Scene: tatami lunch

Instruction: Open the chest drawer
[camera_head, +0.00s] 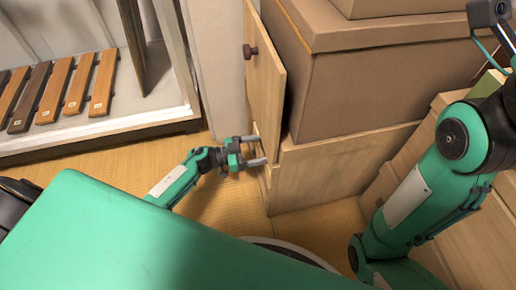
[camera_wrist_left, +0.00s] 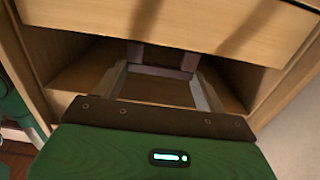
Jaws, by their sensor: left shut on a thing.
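The light wooden chest (camera_head: 265,85) stands in the middle of the head view, its narrow front facing left. A dark round knob (camera_head: 250,50) shows high on that front. My left gripper (camera_head: 262,149) reaches from the left to the lower part of the front, fingers level. In the left wrist view its fingers (camera_wrist_left: 163,70) meet the chest below a wide wooden panel (camera_wrist_left: 190,22), in front of a recess (camera_wrist_left: 80,80). It is shut on the chest drawer; the gripped part is mostly hidden. My right gripper is out of view.
Brown boxes (camera_head: 385,75) are stacked right beside the chest. A shelf unit with several wooden slats (camera_head: 55,95) is at the left.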

